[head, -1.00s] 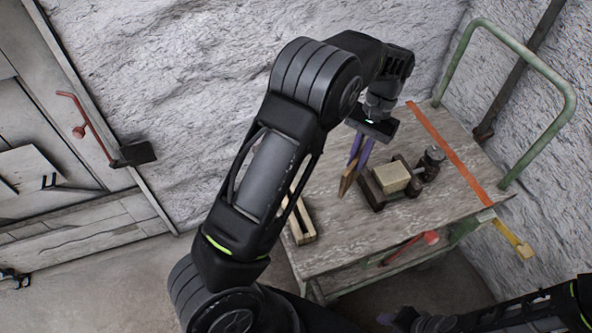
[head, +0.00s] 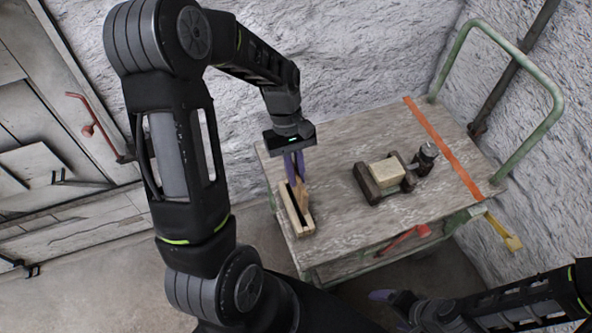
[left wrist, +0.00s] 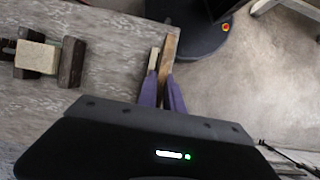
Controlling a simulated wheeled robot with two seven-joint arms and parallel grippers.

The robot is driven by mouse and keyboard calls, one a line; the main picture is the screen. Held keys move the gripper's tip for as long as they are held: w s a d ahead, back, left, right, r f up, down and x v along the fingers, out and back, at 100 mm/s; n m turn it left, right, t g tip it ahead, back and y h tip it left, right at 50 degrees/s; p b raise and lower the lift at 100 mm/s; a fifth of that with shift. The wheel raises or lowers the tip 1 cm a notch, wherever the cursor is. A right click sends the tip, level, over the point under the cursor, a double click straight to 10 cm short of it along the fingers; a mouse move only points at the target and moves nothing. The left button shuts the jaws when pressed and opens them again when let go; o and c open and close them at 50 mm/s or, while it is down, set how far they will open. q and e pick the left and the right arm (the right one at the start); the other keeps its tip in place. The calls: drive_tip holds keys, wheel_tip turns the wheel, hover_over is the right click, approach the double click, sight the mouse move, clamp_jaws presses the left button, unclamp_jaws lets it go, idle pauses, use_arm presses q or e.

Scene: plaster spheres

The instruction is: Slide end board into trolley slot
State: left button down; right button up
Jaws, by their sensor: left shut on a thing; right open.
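My left gripper (head: 294,178) points down over the trolley's left side, its purple fingers shut on the brown end board (head: 301,194). The board stands on edge at the pale wooden slot (head: 302,229), which has two rails with a dark gap. I cannot tell whether the board's lower edge is in the gap or above it. In the left wrist view the board (left wrist: 169,50) lies between the fingers (left wrist: 161,95), beside a pale rail end (left wrist: 153,59). The trolley (head: 340,222) has a worn grey wooden deck. My right gripper (head: 386,297) is low at the bottom, off the trolley, partly hidden.
A dark wooden cradle with a pale block (head: 386,172) stands mid-deck, with a dark metal cylinder (head: 426,158) beside it. An orange stripe (head: 445,150) crosses the deck near the green handle (head: 545,88). The deck between slot and cradle is clear. A rough wall stands behind.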

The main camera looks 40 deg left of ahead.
sight(296, 194)
use_arm(q)
drive_tip(key=shift+d+f+b, duration=0.1)
drive_tip(key=shift+f+b, duration=1.4)
drive_tip(key=shift+f, duration=0.9)
drive_tip(key=shift+p, duration=0.35)
drive_tip(key=shift+f+b, duration=1.55)
drive_tip(key=shift+f, duration=0.65)
drive_tip(key=c, duration=1.4)
unclamp_jaws()
drive_tip(key=shift+s, duration=0.1)
drive_tip(key=shift+r, duration=0.1)
drive_tip(key=shift+r+p, duration=1.75)
drive_tip(key=shift+r, duration=0.2)
